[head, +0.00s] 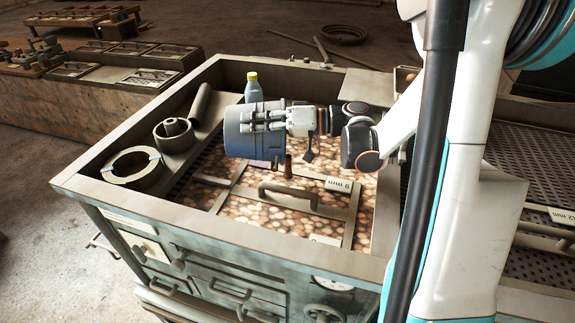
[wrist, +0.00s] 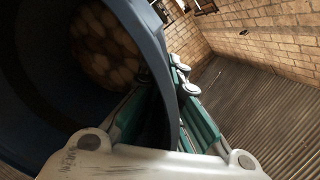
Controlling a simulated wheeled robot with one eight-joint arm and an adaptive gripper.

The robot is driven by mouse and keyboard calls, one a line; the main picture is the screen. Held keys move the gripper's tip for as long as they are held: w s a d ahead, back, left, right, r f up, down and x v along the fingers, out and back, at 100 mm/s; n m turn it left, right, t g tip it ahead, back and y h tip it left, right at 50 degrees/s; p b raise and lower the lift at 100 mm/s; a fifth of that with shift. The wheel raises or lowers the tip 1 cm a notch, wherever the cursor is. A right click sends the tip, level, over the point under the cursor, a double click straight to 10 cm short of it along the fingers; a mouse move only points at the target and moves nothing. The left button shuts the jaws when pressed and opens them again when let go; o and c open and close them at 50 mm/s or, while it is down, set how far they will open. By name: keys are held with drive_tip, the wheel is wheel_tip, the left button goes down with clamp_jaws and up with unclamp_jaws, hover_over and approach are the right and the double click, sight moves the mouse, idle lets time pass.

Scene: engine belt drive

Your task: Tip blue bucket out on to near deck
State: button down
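The blue bucket (head: 240,132) is held up over the left part of the workbench in the head view. My gripper (head: 262,122) is shut on its wall. In the wrist view the bucket (wrist: 40,100) fills the left side, with its rim between the teal fingers of my gripper (wrist: 165,115). Round pale pieces (wrist: 105,45) show deep inside it. I cannot tell which deck is the near one.
A bottle (head: 253,88) stands behind the bucket. A ring (head: 132,167), a round pot (head: 174,134) and a tube (head: 200,102) lie at the left. A raised rim (head: 150,205) surrounds the bench. A dark perforated deck (head: 535,160) lies at the right, behind my arm.

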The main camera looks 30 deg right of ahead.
drive_tip(key=shift+s+d+r+y+b, duration=0.2)
drive_tip(key=shift+d+r+y+b, duration=0.1)
drive_tip(key=shift+d+b, duration=0.15)
idle(0.8)
drive_tip(key=shift+w+a+p, duration=0.15)
drive_tip(key=shift+a+p, duration=0.25)
drive_tip(key=shift+p, duration=0.1)
drive_tip(key=shift+a+f, duration=0.1)
drive_tip(key=shift+f, duration=0.25)
drive_tip(key=shift+s+d+r+b, duration=0.2)
drive_tip(key=shift+d+r+b, duration=0.1)
drive_tip(key=shift+d+b, duration=0.25)
drive_tip(key=shift+a, duration=0.1)
idle(0.4)
